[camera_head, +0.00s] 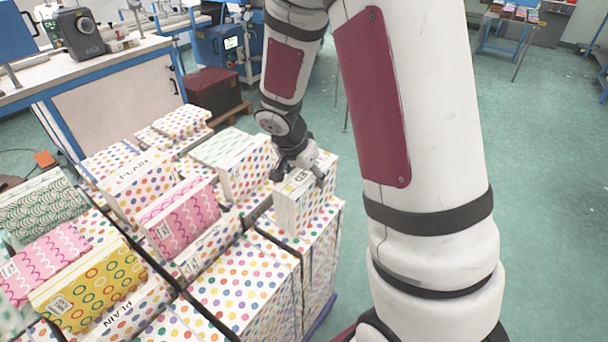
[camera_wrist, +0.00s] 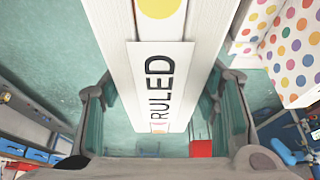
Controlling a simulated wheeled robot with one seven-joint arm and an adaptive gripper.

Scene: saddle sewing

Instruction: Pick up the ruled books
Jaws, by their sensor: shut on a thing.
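The ruled books (camera_head: 290,208) are a white block with coloured dots, standing at the right end of the pile in the head view. In the wrist view the white spine of the ruled books (camera_wrist: 158,62) carries the printed word RULED. My gripper (camera_head: 303,176) is over the top of this block from above. In the wrist view the fingers of my gripper (camera_wrist: 165,118) lie on both sides of the block, shut on it. In the head view the block's lower end looks close to the dotted boxes below; I cannot tell whether it touches them.
Dotted boxes (camera_head: 245,285) are stacked below and to the left. A pink patterned block (camera_head: 180,218), a yellow one (camera_head: 90,288) and a block marked PLAIN (camera_head: 140,185) lie on the pile. A workbench (camera_head: 110,85) stands behind. Green floor (camera_head: 540,150) is open at right.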

